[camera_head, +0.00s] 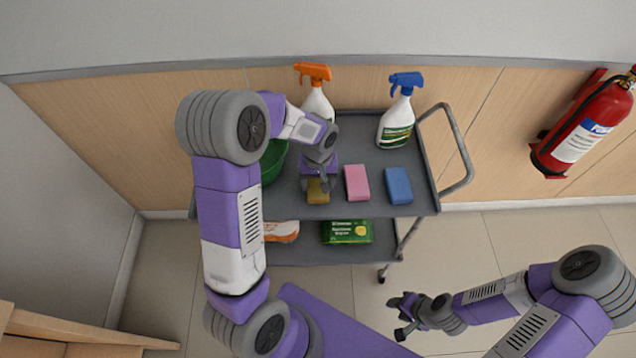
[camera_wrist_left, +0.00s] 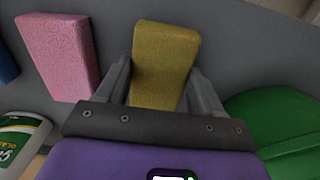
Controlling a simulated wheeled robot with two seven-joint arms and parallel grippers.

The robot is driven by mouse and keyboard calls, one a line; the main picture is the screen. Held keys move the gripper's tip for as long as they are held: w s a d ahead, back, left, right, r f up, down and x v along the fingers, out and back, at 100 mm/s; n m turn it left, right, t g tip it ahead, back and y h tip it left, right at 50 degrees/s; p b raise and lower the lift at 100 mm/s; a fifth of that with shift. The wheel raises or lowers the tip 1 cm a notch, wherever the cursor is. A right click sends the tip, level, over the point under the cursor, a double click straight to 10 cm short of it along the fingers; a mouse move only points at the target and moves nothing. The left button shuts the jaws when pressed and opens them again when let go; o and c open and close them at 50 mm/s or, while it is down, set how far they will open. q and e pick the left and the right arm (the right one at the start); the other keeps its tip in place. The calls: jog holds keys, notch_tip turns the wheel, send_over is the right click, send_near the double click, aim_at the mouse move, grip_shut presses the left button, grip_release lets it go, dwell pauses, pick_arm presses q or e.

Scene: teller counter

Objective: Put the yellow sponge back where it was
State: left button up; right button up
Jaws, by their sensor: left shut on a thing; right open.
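The yellow sponge (camera_head: 317,195) is at the front of the cart's grey top shelf (camera_head: 350,207), left of the pink sponge (camera_head: 357,183). My left gripper (camera_head: 318,184) reaches down from above and is shut on it. In the left wrist view the yellow sponge (camera_wrist_left: 163,60) stands between the two fingers (camera_wrist_left: 160,95). I cannot tell whether it touches the shelf. My right gripper (camera_head: 402,317) is open and empty, over the floor at the lower right, away from the cart.
A blue sponge (camera_head: 398,186) lies right of the pink one. An orange-topped spray bottle (camera_head: 317,103) and a blue-topped one (camera_head: 397,122) stand behind. A green container (camera_head: 272,162) is left of my left gripper. The lower shelf holds a green package (camera_head: 347,231). A fire extinguisher (camera_head: 583,128) hangs at right.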

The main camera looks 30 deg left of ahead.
pick_arm(q)
jog(key=shift+w+f, duration=0.1)
jog(key=shift+f, duration=0.05)
jog(key=shift+f, duration=0.1)
jog(key=o, duration=1.1)
jog(key=shift+r, duration=0.2)
notch_tip(320, 180, up, 12)
jog(key=p, duration=0.3)
jog(key=shift+f, duration=0.1)
